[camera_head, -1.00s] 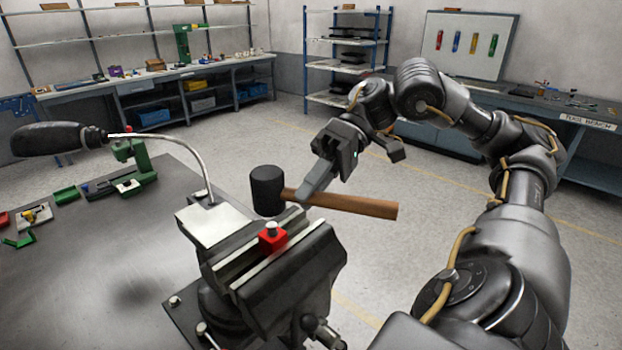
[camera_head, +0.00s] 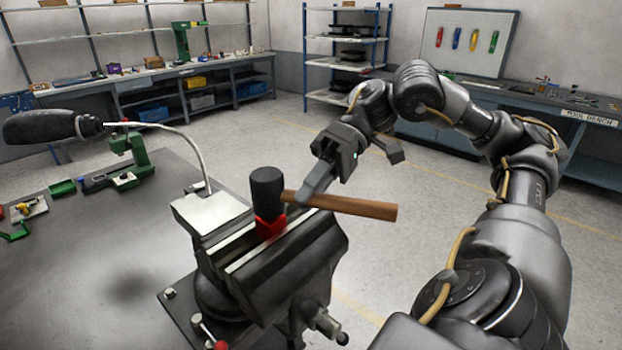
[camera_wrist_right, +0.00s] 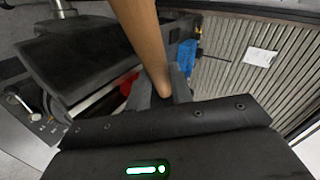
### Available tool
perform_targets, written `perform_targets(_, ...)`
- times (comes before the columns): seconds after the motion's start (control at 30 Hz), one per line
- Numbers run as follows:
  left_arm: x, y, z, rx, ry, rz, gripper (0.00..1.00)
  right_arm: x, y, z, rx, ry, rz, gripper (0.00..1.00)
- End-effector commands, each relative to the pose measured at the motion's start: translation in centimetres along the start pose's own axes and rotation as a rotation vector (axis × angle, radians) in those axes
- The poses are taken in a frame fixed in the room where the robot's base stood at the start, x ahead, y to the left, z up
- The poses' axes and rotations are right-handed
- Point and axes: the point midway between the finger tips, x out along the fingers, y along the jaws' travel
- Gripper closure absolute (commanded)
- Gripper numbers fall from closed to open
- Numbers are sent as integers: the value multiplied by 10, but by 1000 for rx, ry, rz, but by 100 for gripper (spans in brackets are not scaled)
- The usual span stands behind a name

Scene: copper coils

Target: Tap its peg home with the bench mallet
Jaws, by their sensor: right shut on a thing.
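The mallet has a black head (camera_head: 267,189) and a wooden handle (camera_head: 350,206). My right gripper (camera_head: 308,196) is shut on the handle near the head. In the right wrist view the handle (camera_wrist_right: 140,40) runs between the fingers. The red block (camera_head: 270,226) sits in the jaws of the grey vise (camera_head: 285,258). The mallet head is over the block, and the peg on its top is hidden behind the head. Whether the head touches the peg I cannot tell. Part of the red block (camera_wrist_right: 128,84) shows in the right wrist view. My left gripper is not in view.
A lamp with a black shade (camera_head: 40,127) and curved stem stands left of the vise. Small green parts (camera_head: 62,188) and a green tool (camera_head: 128,165) lie on the grey bench (camera_head: 70,260). Open floor lies behind the vise.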

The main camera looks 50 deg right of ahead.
Motion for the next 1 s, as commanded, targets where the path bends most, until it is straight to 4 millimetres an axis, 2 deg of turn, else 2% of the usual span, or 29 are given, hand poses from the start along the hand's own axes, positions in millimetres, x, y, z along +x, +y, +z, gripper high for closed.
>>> perform_targets(0.5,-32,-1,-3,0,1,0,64,-17,-28,-7,-3,2,-1,100)
perform_targets(1.0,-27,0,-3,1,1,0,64,-14,-22,-6,-3,1,-1,100)
